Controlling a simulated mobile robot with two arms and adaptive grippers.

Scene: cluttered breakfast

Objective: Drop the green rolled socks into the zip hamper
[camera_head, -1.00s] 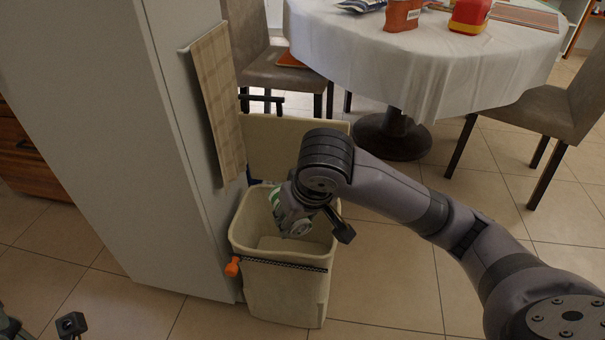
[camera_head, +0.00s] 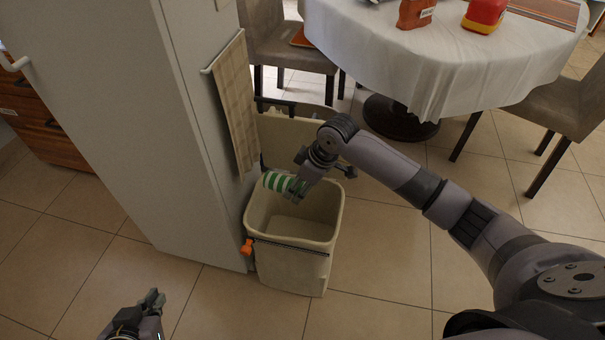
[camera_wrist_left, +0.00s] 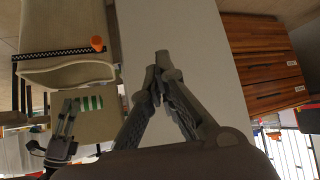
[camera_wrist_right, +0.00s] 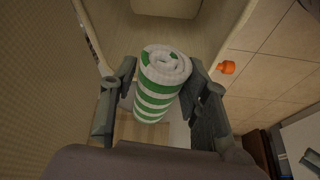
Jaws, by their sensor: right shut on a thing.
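The green and white striped rolled socks (camera_head: 280,182) are held in my right gripper (camera_head: 289,185), over the opening of the zip hamper (camera_head: 291,265). In the right wrist view the roll (camera_wrist_right: 160,95) sits between the two fingers (camera_wrist_right: 158,90), its spiral end facing away from my wrist. The hamper is a cream open bin with its lid (camera_head: 290,138) raised at the back and an orange zip pull (camera_head: 247,247) at the front left. The hamper also shows in the left wrist view (camera_wrist_left: 65,75). My left gripper (camera_head: 152,298) is empty and low at the front left, its fingertips together (camera_wrist_left: 163,66).
A tall pale cabinet (camera_head: 195,150) stands left of the hamper, with a checked towel (camera_head: 234,105) hanging on its side. A round table with a white cloth (camera_head: 400,55) and chairs (camera_head: 290,45) stand behind. The tiled floor (camera_head: 385,270) to the right is clear.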

